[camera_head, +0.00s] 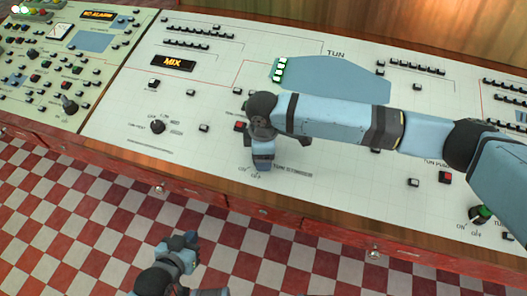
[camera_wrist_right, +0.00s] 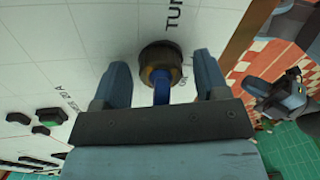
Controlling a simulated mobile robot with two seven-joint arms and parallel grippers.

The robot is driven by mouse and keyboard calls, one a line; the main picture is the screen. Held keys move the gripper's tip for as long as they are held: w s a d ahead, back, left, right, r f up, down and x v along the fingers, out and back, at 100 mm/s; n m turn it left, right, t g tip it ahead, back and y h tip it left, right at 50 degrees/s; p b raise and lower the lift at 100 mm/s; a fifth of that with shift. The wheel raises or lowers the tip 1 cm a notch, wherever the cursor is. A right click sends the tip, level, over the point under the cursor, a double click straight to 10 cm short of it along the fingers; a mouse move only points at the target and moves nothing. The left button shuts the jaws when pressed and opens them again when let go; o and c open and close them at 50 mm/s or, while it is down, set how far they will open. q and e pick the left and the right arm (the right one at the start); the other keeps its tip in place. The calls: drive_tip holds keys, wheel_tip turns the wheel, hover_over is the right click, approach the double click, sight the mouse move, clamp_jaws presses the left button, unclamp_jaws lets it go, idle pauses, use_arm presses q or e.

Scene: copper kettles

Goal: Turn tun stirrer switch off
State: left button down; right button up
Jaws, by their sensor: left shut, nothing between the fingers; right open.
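The tun stirrer switch is a round dark knob with a brownish rim (camera_wrist_right: 160,62) and a blue lever in the right wrist view. It sits between the two fingers of my right gripper (camera_wrist_right: 160,72), which is open with a gap on both sides of it. In the head view my right gripper (camera_head: 262,157) is over the panel and hides the switch. Its ON and OFF labels and part of the stirrer lettering show just below. I cannot tell which setting the lever points to. My left gripper (camera_head: 190,240) is shut and empty, low in front of the panel.
The white tun control panel (camera_head: 215,100) carries several buttons, an orange MIX display (camera_head: 173,63), a dark knob (camera_head: 158,126) at left and a green-lit switch (camera_head: 480,214) at right. A wooden edge runs along its front. Red and white floor tiles (camera_head: 80,220) lie below.

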wheel_tip(320, 180, up, 14)
drive_tip(key=shift+p, duration=0.4)
drive_tip(key=shift+f, duration=0.15)
idle(0.3)
